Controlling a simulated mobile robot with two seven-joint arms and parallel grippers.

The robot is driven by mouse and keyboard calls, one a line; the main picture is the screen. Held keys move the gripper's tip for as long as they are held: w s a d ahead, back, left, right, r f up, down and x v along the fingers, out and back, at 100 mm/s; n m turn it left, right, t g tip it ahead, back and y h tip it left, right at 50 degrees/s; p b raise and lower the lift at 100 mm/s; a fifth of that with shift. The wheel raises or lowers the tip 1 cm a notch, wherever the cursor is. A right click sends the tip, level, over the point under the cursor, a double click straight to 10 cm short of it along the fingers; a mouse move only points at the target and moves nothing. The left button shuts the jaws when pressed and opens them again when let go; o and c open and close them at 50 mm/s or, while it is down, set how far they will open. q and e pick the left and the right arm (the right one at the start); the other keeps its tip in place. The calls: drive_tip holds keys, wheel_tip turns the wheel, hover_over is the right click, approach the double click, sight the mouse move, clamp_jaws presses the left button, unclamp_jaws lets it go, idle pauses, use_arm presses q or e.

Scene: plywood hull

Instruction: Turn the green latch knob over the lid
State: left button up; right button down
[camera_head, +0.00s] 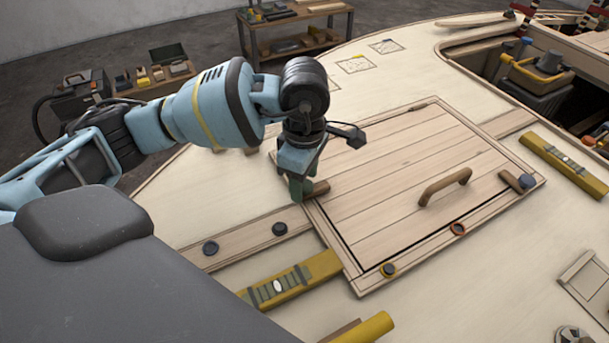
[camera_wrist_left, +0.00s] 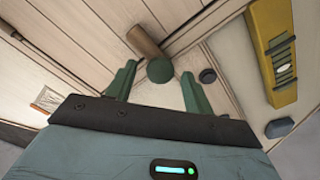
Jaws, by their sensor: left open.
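The green latch knob (camera_wrist_left: 160,70) shows in the left wrist view, at one end of a short brown wooden latch bar (camera_wrist_left: 142,42). In the head view the latch bar (camera_head: 317,189) lies at the left edge of the plank lid (camera_head: 375,175), pointing right towards its planks; how far it overlaps the lid is unclear. The knob is mostly hidden there behind my fingers. My left gripper (camera_head: 299,190) points down over the knob. Its green fingers (camera_wrist_left: 157,73) are open, one on each side of the knob; I cannot tell whether they touch it.
The lid has a wooden handle (camera_head: 445,186). A yellow level (camera_head: 290,283) lies front left. Two dark caps (camera_head: 210,248) sit on the left plank.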

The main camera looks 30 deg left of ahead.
sight(305, 184)
use_arm(q)
drive_tip(key=shift+r, duration=3.9)
